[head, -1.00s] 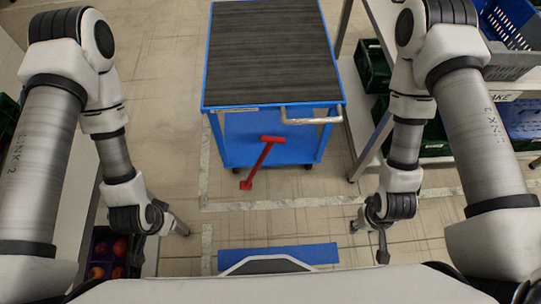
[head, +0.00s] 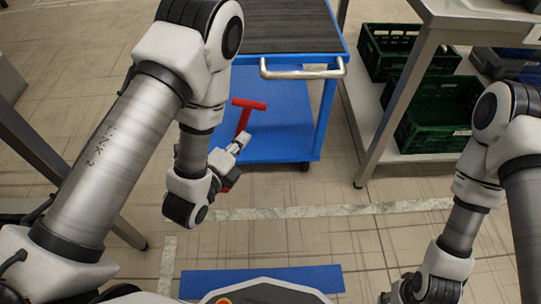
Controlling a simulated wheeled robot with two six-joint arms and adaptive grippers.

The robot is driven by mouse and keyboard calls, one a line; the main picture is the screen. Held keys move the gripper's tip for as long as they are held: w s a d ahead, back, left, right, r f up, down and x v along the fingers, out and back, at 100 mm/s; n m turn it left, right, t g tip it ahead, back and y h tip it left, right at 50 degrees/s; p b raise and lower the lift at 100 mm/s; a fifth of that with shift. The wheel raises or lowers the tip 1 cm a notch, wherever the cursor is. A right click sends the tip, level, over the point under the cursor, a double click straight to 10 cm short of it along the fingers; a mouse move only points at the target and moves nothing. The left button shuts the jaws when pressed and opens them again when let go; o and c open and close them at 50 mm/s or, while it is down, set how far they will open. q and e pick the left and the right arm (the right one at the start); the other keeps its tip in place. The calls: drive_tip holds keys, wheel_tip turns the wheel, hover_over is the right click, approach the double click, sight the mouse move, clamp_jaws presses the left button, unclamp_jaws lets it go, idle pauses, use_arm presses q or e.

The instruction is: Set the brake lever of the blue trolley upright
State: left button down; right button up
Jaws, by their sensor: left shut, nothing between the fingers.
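The blue trolley (head: 280,115) stands ahead of me, its dark top cut off by the upper picture edge. Its red brake lever (head: 249,104) has a T-shaped handle. The lever looks slanted in the picture, and its exact angle is hard to tell. My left gripper (head: 242,140) is shut and empty, in front of the lever's shaft. It hides the middle of the shaft; red shows again below it. I cannot tell whether it touches the lever. My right gripper (head: 388,297) is at the bottom right, far from the lever, too small and cut off to read its fingers.
A silver push handle (head: 302,73) sticks out from the trolley's near edge, above the lever. A metal-legged table (head: 408,95) with green crates (head: 440,113) below stands at the right. A blue floor strip (head: 310,276) lies in front of me. The floor between is clear.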

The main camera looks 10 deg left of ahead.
use_arm(q)
wheel_tip(320, 180, down, 5)
drive_tip(key=b, duration=0.3)
drive_tip(key=b+x, duration=0.4)
drive_tip(key=x, duration=0.7)
drive_tip(key=a, duration=0.1)
drive_tip(key=a+r, duration=0.1)
drive_tip(key=a+b, duration=0.1)
drive_tip(key=shift+s+a+r, duration=0.2)
drive_tip(key=shift+s+r, duration=0.1)
drive_tip(key=shift+r, duration=0.05)
use_arm(e)
wheel_tip(320, 180, down, 11)
drive_tip(key=shift+w, duration=0.1)
